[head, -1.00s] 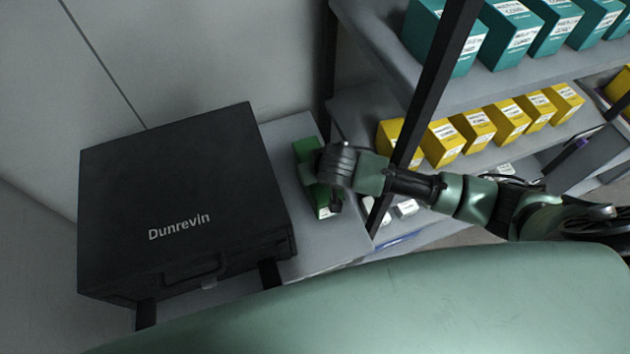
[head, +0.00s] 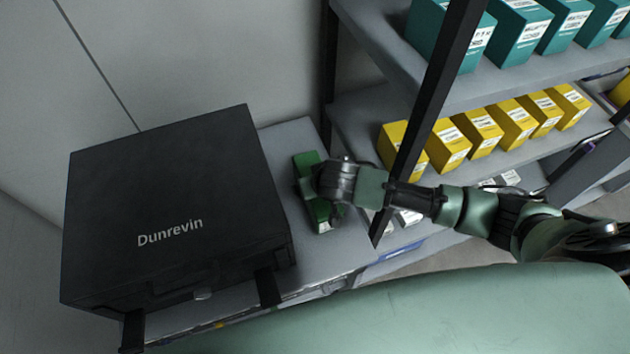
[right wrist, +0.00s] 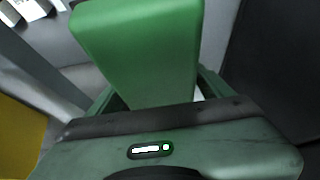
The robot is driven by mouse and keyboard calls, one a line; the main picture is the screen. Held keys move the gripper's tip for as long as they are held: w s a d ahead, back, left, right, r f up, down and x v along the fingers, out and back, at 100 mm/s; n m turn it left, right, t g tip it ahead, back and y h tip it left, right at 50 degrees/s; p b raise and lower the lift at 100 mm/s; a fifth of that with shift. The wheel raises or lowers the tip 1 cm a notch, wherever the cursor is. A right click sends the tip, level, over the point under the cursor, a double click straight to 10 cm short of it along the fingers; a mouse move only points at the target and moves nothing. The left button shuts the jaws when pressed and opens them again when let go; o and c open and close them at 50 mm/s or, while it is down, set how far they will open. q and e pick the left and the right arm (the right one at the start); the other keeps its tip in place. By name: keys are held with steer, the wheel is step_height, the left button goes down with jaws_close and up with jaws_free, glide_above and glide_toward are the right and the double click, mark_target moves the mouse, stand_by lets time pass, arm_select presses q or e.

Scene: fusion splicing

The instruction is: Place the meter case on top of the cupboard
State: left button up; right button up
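A green case (head: 305,160) with a white label at its near end is over the grey cupboard top (head: 290,137), right of the black case. I cannot tell whether it touches the surface. My right gripper (head: 318,186) is around its middle, coming from the right. In the right wrist view the green case (right wrist: 140,45) fills the space between the fingers, which look shut on it. My left gripper is not in view.
A large black case marked Dunrevin (head: 165,190) takes up the left of the cupboard top. A dark shelf post (head: 425,110) stands close to my right arm. Shelves behind hold teal boxes (head: 520,25) and yellow boxes (head: 480,130).

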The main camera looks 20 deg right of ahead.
steer(key=shift+r, duration=0.15)
steer(key=shift+r, duration=0.2)
steer(key=v, duration=1.1)
steer(key=shift+s+r, duration=0.25)
steer(key=shift+r, duration=0.1)
